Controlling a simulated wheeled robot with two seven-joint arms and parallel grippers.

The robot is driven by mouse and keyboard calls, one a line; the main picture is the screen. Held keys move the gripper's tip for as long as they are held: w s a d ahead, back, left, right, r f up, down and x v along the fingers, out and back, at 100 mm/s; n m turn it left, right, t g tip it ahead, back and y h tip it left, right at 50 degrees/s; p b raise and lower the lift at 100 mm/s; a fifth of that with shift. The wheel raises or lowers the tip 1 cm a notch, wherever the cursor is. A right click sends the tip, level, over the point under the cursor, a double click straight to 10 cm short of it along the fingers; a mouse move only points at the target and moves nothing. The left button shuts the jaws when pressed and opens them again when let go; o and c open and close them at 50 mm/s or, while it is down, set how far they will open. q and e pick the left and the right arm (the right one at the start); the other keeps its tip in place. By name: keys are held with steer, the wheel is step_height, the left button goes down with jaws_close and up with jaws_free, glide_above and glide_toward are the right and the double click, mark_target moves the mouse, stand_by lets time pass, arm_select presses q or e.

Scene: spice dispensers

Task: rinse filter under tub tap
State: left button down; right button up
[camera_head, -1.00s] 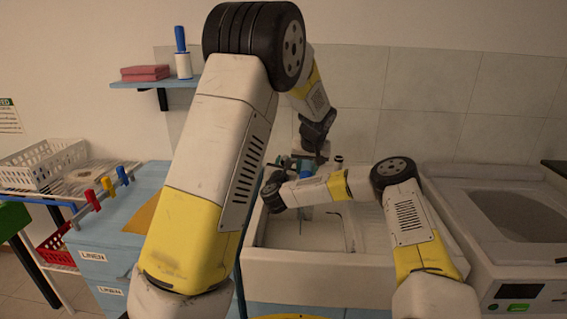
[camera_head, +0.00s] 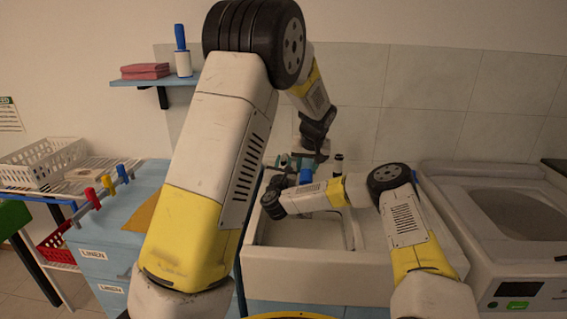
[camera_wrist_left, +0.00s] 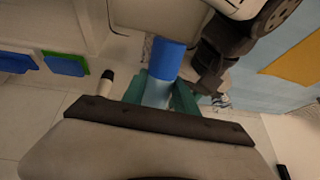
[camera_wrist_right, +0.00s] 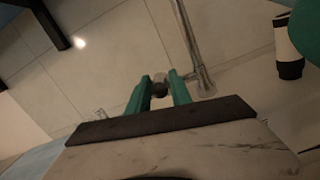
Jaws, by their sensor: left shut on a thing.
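My left gripper (camera_wrist_left: 160,84) is shut on a blue cylinder (camera_wrist_left: 166,57), likely the filter, with a paler lower part between the teal fingers. In the head view a blue part (camera_head: 305,176) shows below the left wrist, at the back of the white tub (camera_head: 285,262). My right gripper (camera_wrist_right: 159,80) is at the back wall with its teal fingers on either side of a small dark round part (camera_wrist_right: 160,89). Whether they clamp it cannot be told. The chrome tap pipe (camera_wrist_right: 188,38) rises just beside them. My arms hide much of the tub's back.
A white bottle with a black top (camera_wrist_right: 288,50) stands near the right gripper. A washing machine (camera_head: 510,220) is right of the tub. A blue linen cabinet (camera_head: 100,245) and a white basket (camera_head: 45,165) are at the left. The tub's front is open.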

mark_target(311, 179)
steer(key=o, duration=0.4)
steer(key=s+f, duration=0.1)
steer(key=s, duration=1.1)
steer(key=shift+f, duration=0.15)
arm_select(q)
steer(key=shift+s+d, duration=0.25)
steer(key=shift+s, duration=1.05)
steer(key=shift+s+d, duration=0.2)
steer(key=shift+s, duration=1.15)
steer(key=shift+s+d, duration=0.25)
steer(key=shift+s, duration=1.05)
